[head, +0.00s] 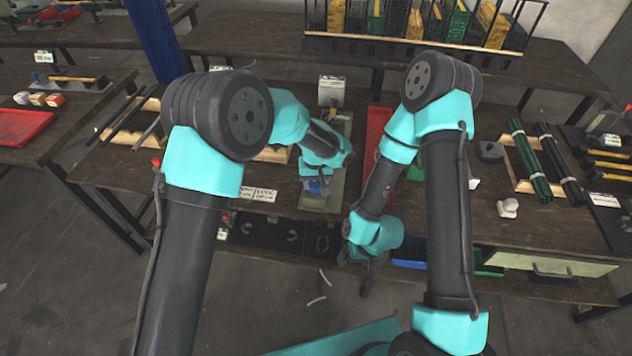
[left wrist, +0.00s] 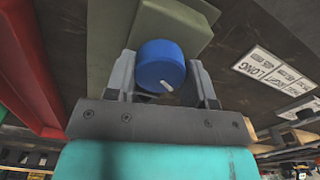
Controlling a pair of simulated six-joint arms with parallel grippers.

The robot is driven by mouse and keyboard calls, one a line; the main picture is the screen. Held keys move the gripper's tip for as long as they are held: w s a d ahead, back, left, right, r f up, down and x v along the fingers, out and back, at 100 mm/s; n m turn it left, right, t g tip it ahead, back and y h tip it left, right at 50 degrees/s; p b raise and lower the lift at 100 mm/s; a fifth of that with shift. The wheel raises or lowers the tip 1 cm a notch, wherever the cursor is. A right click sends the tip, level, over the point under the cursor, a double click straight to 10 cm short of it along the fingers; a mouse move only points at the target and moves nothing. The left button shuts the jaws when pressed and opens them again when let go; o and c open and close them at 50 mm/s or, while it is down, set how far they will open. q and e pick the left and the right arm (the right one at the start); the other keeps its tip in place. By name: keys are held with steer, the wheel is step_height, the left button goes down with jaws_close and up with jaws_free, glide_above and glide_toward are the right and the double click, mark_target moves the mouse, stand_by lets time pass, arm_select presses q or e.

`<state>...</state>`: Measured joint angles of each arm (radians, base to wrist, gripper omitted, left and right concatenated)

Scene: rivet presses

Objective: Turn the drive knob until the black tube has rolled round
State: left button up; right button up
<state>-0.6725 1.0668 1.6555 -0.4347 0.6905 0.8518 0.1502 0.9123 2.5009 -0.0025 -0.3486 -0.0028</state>
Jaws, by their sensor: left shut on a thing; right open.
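The blue drive knob (left wrist: 160,62) sits between the two fingers of my left gripper (left wrist: 163,84) in the left wrist view, with a white mark on its face. In the head view only a bit of the knob (head: 318,187) shows below my left gripper (head: 316,178). I cannot make out a black tube in the machine. My right gripper (head: 369,278) hangs low in front of the bench, open and apart from the knob.
A red tray (head: 378,128) lies right of the machine. Dark rods lie on a wooden rack (head: 112,134) at left; green and black tubes (head: 530,160) lie at right. Label cards (head: 258,193) stand at the bench front. A rack of coloured stock (head: 415,45) stands behind.

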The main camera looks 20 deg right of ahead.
mark_target(316, 182)
arm_select(q)
steer(key=shift+n, duration=1.1)
steer(key=o, duration=0.9)
steer(key=shift+r, duration=0.15)
step_height(316, 182, up, 17)
steer(key=shift+r, duration=0.1)
